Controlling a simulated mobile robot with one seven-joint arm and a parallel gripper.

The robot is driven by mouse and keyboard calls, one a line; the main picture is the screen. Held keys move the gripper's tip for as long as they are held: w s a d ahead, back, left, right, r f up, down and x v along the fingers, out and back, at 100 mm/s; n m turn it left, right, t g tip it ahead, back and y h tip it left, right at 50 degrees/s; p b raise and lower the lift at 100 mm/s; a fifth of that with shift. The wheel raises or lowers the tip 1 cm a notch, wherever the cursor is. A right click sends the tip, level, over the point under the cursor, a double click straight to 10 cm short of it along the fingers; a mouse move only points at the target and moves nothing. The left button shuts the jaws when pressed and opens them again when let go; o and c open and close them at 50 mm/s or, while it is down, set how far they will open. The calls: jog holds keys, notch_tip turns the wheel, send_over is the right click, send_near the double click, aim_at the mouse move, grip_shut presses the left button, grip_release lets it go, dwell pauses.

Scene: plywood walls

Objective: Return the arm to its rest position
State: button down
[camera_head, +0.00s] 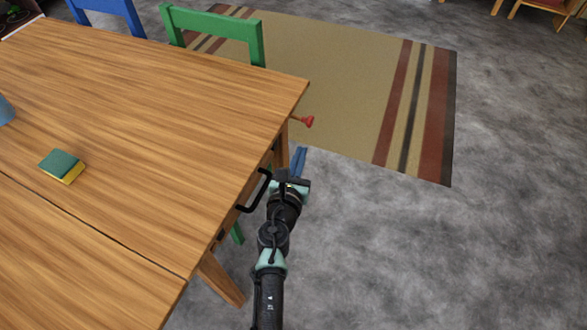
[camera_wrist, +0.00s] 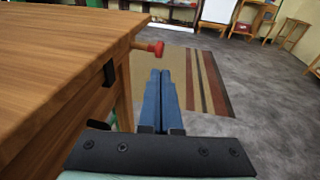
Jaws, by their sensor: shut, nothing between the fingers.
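My gripper (camera_head: 299,162) is at the end of my arm, beside the right edge of the wooden table (camera_head: 150,75). Its blue fingers are together and hold nothing. In the wrist view my gripper (camera_wrist: 160,74) points forward past the table's side, with the fingers side by side and a patterned rug beyond them. The arm reaches up from the bottom of the head view, over the grey floor.
A red-ended handle (camera_head: 308,121) sticks out from the table's far right side. A black drawer handle (camera_head: 256,190) is close left of my wrist. A green and yellow sponge (camera_head: 62,166) lies on the table. A green chair (camera_head: 215,32) stands behind. Floor at right is clear.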

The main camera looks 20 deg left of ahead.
jog(key=shift+p+v, duration=0.45)
jog(key=shift+v, duration=2.15)
jog(key=shift+r, duration=0.1)
jog(key=w+d+r+m+t+h, duration=0.2)
jog(key=d+r+m, duration=0.2)
jog(key=r+m, duration=0.6)
jog(key=w+d+r+m+t+h, duration=0.15)
jog(key=d+r+m, duration=0.3)
jog(key=r, duration=1.05)
jog(key=w+d+r+m+t+h, duration=0.15)
jog(key=d+r+m, duration=0.25)
jog(key=r+m, duration=0.65)
jog(key=s+d+r+m+t+y+p, duration=0.15)
jog(key=s+r+m, duration=0.35)
jog(key=r, duration=0.5)
jog(key=s+r+m+t, duration=0.3)
jog(key=s+r, duration=0.4)
jog(key=r, duration=0.2)
jog(key=s+d+r+m+t+y, duration=0.1)
jog(key=s+r+m+t, duration=0.1)
jog(key=s+r+m, duration=0.6)
notch_tip(320, 180, up, 17)
jog(key=w+n+p, duration=0.2)
jog(key=n+p, duration=0.1)
jog(key=p, duration=1.3)
jog(key=shift+d, duration=0.15)
